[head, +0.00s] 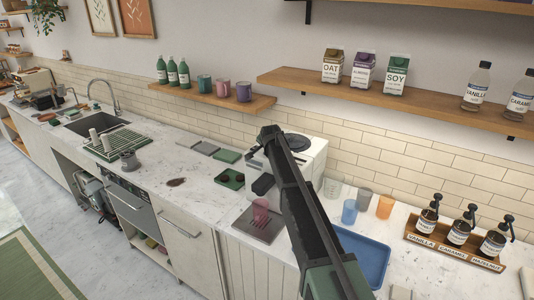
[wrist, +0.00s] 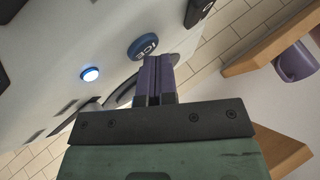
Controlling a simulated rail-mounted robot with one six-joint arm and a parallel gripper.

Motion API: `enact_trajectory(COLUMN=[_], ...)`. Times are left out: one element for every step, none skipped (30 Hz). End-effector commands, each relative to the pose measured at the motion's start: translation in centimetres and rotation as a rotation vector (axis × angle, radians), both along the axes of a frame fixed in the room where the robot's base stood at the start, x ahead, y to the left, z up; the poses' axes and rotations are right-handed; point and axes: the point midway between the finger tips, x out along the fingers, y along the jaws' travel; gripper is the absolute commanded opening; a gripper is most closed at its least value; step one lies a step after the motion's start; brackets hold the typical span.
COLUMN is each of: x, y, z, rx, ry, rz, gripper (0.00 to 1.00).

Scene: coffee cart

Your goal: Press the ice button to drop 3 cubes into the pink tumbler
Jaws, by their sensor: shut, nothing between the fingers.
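The white ice machine (head: 313,155) stands against the tiled wall in the head view, partly hidden behind my arm. In the wrist view its pale front (wrist: 45,45) carries a round, raised blue button lettered ICE (wrist: 143,46). My gripper (wrist: 154,62) is shut and empty, its purple fingertips close beside the ICE button. I cannot tell whether they touch it. The pink tumbler (head: 261,209) stands upright on a dark drip tray (head: 250,226) in front of the machine. Whether it holds any cubes is too small to tell.
A small glowing light (wrist: 90,74) sits left of the ICE button. Glass, grey, blue and orange cups (head: 385,206) stand right of my arm, beside a blue tray (head: 368,258). A wooden shelf (head: 222,97) with cups hangs left of the machine. The left counter has free room.

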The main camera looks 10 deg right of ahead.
Motion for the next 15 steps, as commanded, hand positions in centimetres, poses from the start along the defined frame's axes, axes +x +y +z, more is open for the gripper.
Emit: enact_trajectory(x=[0.0, 0.0, 0.0, 0.0, 0.0, 0.0, 0.0, 0.0, 0.0, 0.0, 0.0, 0.0, 0.0, 0.0, 0.0], y=[0.0, 0.0, 0.0, 0.0, 0.0, 0.0, 0.0, 0.0, 0.0, 0.0, 0.0, 0.0, 0.0, 0.0, 0.0], z=[-0.1, 0.0, 0.0, 0.0, 0.0, 0.0, 0.0, 0.0, 0.1, 0.2, 0.3, 0.5, 0.7, 1.0, 1.2], rx=[0.0, 0.0, 0.0, 0.0, 0.0, 0.0, 0.0, 0.0, 0.0, 0.0, 0.0, 0.0, 0.0, 0.0, 0.0], ry=[0.0, 0.0, 0.0, 0.0, 0.0, 0.0, 0.0, 0.0, 0.0, 0.0, 0.0, 0.0, 0.0, 0.0, 0.0], rz=[0.0, 0.0, 0.0, 0.0, 0.0, 0.0, 0.0, 0.0, 0.0, 0.0, 0.0, 0.0, 0.0, 0.0, 0.0], gripper=[0.0, 0.0, 0.0, 0.0, 0.0, 0.0, 0.0, 0.0, 0.0, 0.0, 0.0, 0.0, 0.0, 0.0, 0.0])
